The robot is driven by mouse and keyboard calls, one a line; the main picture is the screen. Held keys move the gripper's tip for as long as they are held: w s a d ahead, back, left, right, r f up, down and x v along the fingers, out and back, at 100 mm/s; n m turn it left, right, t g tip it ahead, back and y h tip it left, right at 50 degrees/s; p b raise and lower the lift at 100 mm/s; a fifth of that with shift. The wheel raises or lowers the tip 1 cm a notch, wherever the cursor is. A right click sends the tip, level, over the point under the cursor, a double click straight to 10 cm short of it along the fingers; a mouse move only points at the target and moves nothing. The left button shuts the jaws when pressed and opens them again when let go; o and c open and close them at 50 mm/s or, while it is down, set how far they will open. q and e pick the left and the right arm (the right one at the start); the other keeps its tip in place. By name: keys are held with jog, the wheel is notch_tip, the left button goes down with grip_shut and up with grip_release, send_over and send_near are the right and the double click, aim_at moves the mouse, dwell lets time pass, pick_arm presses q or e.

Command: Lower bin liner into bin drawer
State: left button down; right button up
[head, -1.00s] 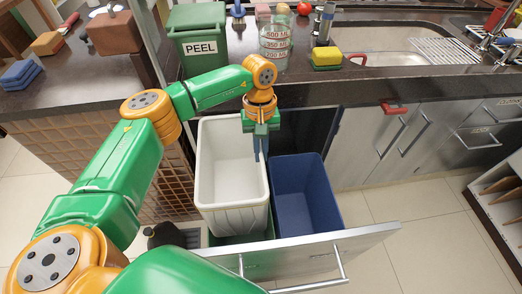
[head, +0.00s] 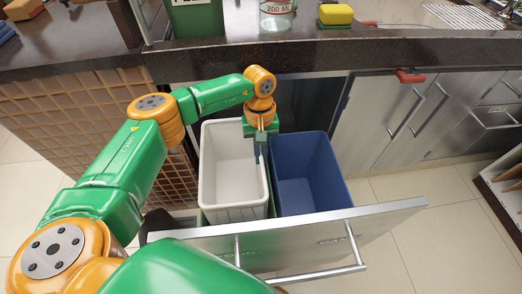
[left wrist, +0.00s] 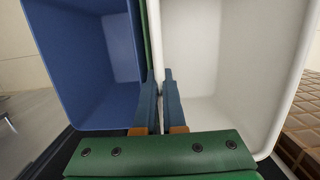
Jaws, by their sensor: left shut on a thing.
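The white bin liner (head: 212,185) is upright in the left part of the open bin drawer (head: 290,242). Its rim is slightly higher than the rim of the blue bin (head: 310,175) beside it on the right. My left gripper (head: 260,155) is shut on the liner's right wall, at the rim. In the left wrist view the two fingers (left wrist: 160,90) pinch the wall between the white liner (left wrist: 235,60) and the blue bin (left wrist: 85,60). The liner looks empty inside. Its lower part is hidden behind the drawer front. My right gripper is out of view.
The dark counter edge (head: 300,52) runs behind the drawer. A red-handled thing (head: 409,75) sits at the cabinet top on the right. A tiled side panel (head: 90,120) stands at the left. The floor (head: 440,240) right of the drawer is clear.

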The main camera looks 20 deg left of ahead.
pick_arm(q)
jog(key=shift+f, duration=0.6)
jog(key=c, duration=0.9)
grip_release()
jog(key=r, duration=0.4)
jog(key=w+r, duration=0.1)
jog(key=r, duration=0.2)
jog(key=shift+a, duration=0.25)
